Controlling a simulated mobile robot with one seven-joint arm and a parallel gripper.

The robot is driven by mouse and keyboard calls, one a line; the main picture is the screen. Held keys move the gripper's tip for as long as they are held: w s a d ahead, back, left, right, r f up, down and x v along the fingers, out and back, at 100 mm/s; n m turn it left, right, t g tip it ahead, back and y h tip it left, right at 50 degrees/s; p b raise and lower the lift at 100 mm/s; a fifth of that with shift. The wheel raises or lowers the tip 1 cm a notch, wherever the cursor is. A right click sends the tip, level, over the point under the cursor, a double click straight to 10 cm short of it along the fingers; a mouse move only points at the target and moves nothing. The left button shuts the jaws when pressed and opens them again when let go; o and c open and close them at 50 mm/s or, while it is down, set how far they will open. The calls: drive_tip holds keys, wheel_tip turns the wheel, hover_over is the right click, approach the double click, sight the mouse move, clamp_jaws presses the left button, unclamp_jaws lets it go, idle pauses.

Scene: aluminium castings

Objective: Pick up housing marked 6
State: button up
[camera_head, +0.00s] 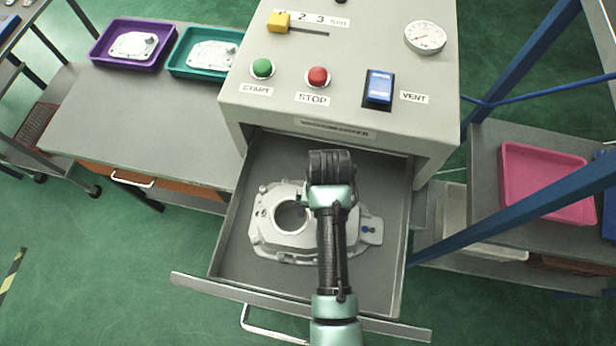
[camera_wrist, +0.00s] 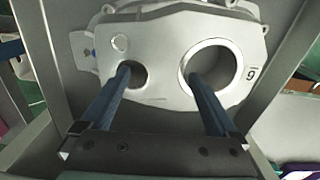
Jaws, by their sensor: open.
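The housing is a pale grey aluminium casting (camera_head: 278,238) lying in the pulled-out drawer (camera_head: 238,258). The housing also shows in the wrist view (camera_wrist: 160,88), with a large round bore, a smaller hole and a printed 6 near its right edge. My gripper (camera_wrist: 160,74) is open, its two blue fingers apart. One fingertip overlaps the smaller hole and the other overlaps the large bore; I cannot tell whether they reach inside. Nothing is held between them. In the head view my arm covers the middle of the housing and hides the fingertips.
The drawer walls surround the housing, under a grey control cabinet (camera_head: 290,102) with buttons. A purple tray (camera_head: 97,52) and a teal tray (camera_head: 178,67) hold castings on the left bench. A pink tray (camera_head: 545,190) stands right, behind a blue post (camera_head: 510,205).

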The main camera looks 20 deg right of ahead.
drive_tip(key=f, duration=0.4)
drive_tip(key=shift+a+p, duration=0.4)
drive_tip(key=shift+w+f, duration=0.1)
drive_tip(key=shift+f, duration=0.5)
drive_tip(key=shift+c, duration=0.3)
clamp_jaws()
drive_tip(key=shift+w+r, duration=0.15)
